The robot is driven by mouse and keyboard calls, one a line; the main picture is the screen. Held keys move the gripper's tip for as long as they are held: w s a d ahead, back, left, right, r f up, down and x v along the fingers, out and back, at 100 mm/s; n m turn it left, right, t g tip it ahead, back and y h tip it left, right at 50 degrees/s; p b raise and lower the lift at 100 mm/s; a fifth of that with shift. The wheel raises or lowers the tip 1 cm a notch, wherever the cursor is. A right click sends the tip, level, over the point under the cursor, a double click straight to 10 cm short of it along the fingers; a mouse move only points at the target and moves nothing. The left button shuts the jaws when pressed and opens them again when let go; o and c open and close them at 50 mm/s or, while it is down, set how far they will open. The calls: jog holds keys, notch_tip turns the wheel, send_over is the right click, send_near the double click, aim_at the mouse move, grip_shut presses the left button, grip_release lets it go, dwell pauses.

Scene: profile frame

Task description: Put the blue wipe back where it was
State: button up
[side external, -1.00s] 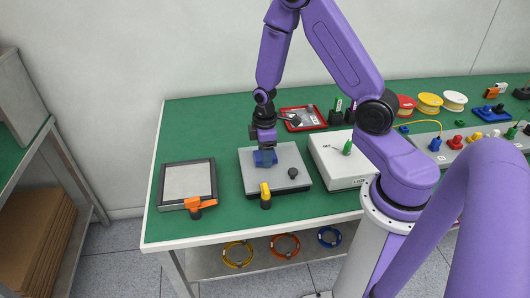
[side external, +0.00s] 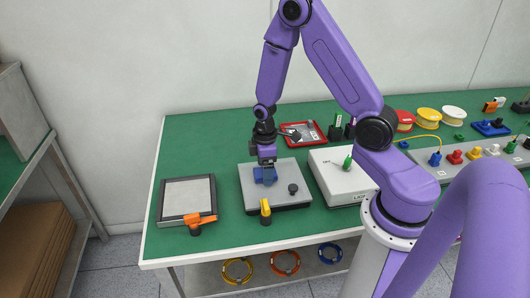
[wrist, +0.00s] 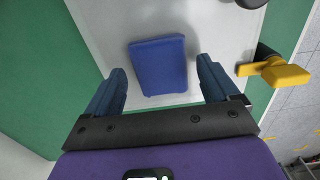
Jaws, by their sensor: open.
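The blue wipe (wrist: 158,66) is a folded, roughly rectangular pad lying on a pale grey plate (wrist: 105,20) in the wrist view. My gripper (wrist: 161,72) is open, its two dark blue fingers on either side of the wipe, with a gap on each side. In the side view my gripper (side external: 265,178) is low over the left part of the grey plate (side external: 290,201). A blue patch shows at the fingertips there; I cannot tell wipe from fingers.
A black knob (side external: 293,188) stands on the plate. A yellow-handled piece (side external: 265,208) is at its front edge. A framed panel (side external: 187,196) with an orange-handled piece (side external: 199,220) is at left. A white box (side external: 342,180) is at right. Green table shows between them.

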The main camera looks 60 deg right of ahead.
notch_tip(320, 180, up, 11)
jog(key=s+a+r+n, duration=0.2)
jog(key=s+a+r, duration=0.3)
jog(key=s+a, duration=0.45)
jog(key=s+a+r+n, duration=0.1)
jog(key=s+a+r, duration=0.1)
jog(key=s, duration=1.1)
jog(key=shift+r+n, duration=0.3)
jog(key=shift+r, duration=0.4)
jog(key=shift+a, duration=0.1)
